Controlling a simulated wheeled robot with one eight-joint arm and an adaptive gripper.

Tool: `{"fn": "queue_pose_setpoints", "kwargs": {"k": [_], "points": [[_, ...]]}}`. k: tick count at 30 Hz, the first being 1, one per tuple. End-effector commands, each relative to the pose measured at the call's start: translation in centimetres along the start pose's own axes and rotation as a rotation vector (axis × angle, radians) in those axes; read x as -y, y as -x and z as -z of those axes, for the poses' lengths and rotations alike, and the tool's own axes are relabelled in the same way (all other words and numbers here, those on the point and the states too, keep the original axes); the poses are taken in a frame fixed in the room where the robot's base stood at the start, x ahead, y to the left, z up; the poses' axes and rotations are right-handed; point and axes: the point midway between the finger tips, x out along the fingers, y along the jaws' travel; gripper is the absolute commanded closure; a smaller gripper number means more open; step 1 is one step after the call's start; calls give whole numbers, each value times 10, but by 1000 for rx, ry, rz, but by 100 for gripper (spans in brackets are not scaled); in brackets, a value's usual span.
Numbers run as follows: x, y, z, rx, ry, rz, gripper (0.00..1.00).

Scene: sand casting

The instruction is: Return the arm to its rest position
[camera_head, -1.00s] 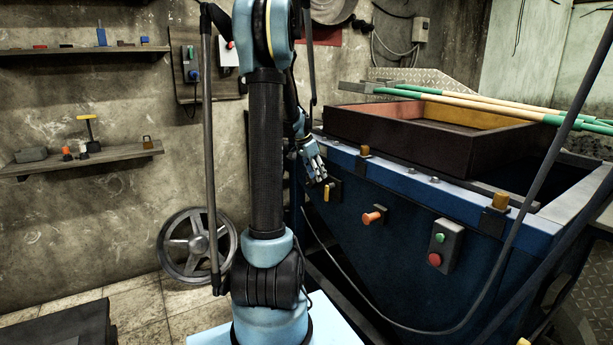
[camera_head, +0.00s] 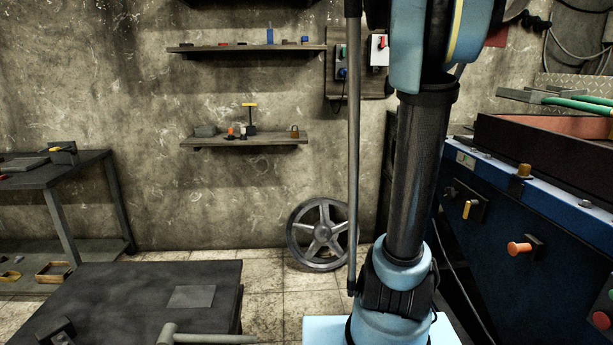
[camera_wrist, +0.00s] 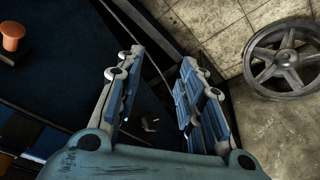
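My gripper (camera_wrist: 158,76) shows in the wrist view with its two blue-padded fingers spread apart and nothing between them. It hangs above the floor beside a dark blue machine side (camera_wrist: 60,80). In the head view my arm (camera_head: 412,170) stands upright right of centre, with its upper part cut off by the top edge. My gripper is outside the head view, so its height there cannot be told.
The blue machine (camera_head: 500,215) with an orange knob (camera_head: 519,248) stands close on the right. A spoked wheel (camera_head: 322,234) leans at the wall and shows in the wrist view (camera_wrist: 285,58). A dark table (camera_head: 130,295) is at front left; wall shelves (camera_head: 245,141) are behind.

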Motion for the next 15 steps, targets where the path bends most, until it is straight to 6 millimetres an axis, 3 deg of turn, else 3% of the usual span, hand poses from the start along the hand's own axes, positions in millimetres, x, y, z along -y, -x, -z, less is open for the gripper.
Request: {"fn": "queue_pose_setpoints", "kwargs": {"k": [1, 15], "points": [[0, 4, -18, 4, 43, 12, 65], [-12, 14, -156, 38, 439, 127, 65]]}}
